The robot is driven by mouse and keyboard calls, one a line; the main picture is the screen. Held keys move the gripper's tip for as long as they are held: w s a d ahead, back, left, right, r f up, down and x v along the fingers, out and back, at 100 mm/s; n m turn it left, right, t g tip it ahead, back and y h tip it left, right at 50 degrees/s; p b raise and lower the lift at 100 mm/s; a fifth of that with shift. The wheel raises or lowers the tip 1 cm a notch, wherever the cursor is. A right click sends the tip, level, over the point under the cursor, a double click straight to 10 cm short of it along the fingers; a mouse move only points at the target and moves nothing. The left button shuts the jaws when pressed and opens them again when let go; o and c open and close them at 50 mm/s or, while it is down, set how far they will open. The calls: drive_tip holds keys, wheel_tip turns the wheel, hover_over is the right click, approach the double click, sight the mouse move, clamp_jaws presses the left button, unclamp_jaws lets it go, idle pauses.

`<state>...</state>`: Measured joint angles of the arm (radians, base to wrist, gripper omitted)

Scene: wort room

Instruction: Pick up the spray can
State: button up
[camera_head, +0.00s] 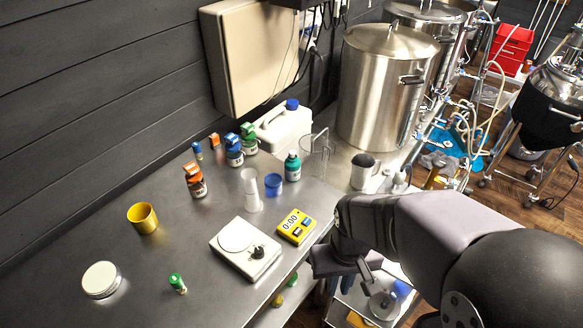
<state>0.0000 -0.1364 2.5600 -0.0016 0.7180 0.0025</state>
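I cannot pick out a spray can for certain. The nearest in shape is a small teal bottle (292,167) with a dark cap, upright on the steel bench toward the back right. My gripper (366,277) is at the lower right, past the bench's front edge and beyond the yellow timer. It points down and stands clear of the bench objects. Its fingertips are too small and too covered by my arm to tell whether it is open or shut. I see nothing held in it.
Near the teal bottle are a blue cup (273,185), white cups (251,190) and a clear jug (318,155). A yellow timer (296,227) and a white scale (245,250) lie in front.

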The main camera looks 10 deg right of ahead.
drive_tip(key=o, duration=0.5)
drive_tip(key=shift+o, duration=0.2)
